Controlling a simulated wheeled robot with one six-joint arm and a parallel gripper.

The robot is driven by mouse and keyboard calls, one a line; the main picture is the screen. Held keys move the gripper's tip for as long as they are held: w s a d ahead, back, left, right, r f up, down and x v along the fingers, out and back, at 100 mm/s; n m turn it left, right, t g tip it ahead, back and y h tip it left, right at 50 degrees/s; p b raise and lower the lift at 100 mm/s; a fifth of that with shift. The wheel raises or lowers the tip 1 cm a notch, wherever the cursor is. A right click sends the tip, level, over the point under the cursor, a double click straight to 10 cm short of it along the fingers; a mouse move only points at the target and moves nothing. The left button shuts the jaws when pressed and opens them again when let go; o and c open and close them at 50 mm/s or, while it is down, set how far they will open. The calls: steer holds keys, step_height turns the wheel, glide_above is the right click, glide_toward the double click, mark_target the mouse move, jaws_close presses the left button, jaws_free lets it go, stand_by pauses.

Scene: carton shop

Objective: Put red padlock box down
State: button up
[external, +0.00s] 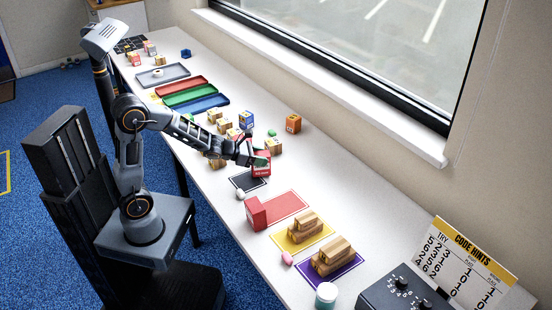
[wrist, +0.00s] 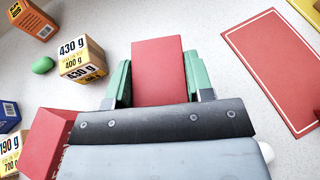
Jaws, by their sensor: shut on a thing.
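My gripper (external: 258,157) is shut on a red box (external: 262,170), with a green-padded finger on each side of it. In the wrist view, the held red box (wrist: 158,70) shows a plain red face between the fingers (wrist: 160,82). In the external view, it is at the far edge of a small black mat (external: 246,182); I cannot tell whether it touches the table. I cannot read its label well enough to confirm a padlock.
A red mat (external: 286,205) with another red box (external: 256,213) at its left lies nearer the camera; the mat also shows in the wrist view (wrist: 272,70). Weight-marked cartons (wrist: 82,60) and a green lump (wrist: 43,65) are close by. Yellow (external: 289,245) and purple (external: 325,283) mats carry wooden blocks.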

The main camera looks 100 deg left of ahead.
steer(key=shift+f+b, duration=0.5)
steer(key=shift+b, duration=0.2)
steer(key=o, duration=1)
steer(key=shift+o, duration=0.2)
steer(key=shift+r, duration=0.1)
steer(key=shift+r+p, duration=0.6)
steer(key=shift+p, duration=0.3)
steer(key=b+v, duration=0.2)
steer(key=v, duration=1)
steer(key=shift+f, duration=0.25)
steer(key=shift+d, duration=0.15)
